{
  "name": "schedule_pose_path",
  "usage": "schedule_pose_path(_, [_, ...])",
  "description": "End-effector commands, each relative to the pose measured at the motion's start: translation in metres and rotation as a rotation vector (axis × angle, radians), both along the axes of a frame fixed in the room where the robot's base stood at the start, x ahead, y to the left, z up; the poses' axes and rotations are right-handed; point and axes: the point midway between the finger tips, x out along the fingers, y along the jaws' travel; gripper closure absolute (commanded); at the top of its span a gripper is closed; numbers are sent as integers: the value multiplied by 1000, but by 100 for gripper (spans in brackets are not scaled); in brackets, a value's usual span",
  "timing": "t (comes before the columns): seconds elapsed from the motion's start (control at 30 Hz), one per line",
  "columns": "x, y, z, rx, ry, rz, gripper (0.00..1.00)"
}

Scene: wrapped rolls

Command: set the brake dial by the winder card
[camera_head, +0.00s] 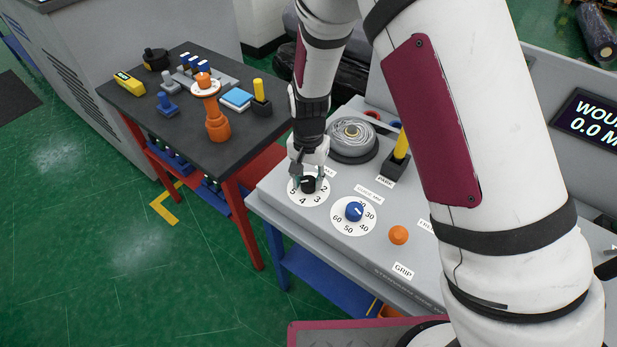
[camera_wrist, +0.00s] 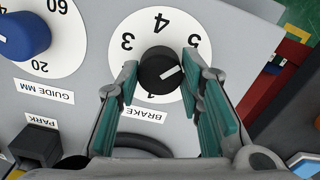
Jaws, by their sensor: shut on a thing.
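The brake dial is a black knob (camera_wrist: 158,68) on a white round scale (camera_wrist: 150,32) printed with numbers. In the wrist view its white pointer line slants right and slightly up, toward the right finger, a little below the 5. The label BRAKE sits beside the scale. My gripper (camera_head: 308,178) is down at the dial, its teal fingers on either side of the knob and shut on it. The fingers cover part of the scale, and some numbers are hidden. I cannot make out a winder card in either view.
A blue guide dial (camera_head: 354,211) stands beside the brake dial, with an orange button (camera_head: 398,235) further right. A yellow-handled park lever (camera_head: 401,148) and a grey roll (camera_head: 352,138) are behind. A dark table (camera_head: 188,110) with tools stands left. A display (camera_head: 590,122) is at right.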

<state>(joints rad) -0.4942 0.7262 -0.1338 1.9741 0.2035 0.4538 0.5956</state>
Motion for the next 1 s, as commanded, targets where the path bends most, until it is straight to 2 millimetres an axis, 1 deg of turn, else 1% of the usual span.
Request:
schedule_pose_path(0.43, [0,0,0,0,0,-12,94])
schedule_pose_path(0.47, [0,0,0,0,0,-12,59])
schedule_pose_path(0.5, [0,0,0,0,0,-12,50])
schedule_pose_path(0.53, [0,0,0,0,0,-11,46])
schedule_pose_path(0.87, [0,0,2,1,0,-9,46])
schedule_pose_path(0.97, [1,0,10,1,-3,-9,46])
schedule_pose_path(1.0, [1,1,15,2,-4,-9,46])
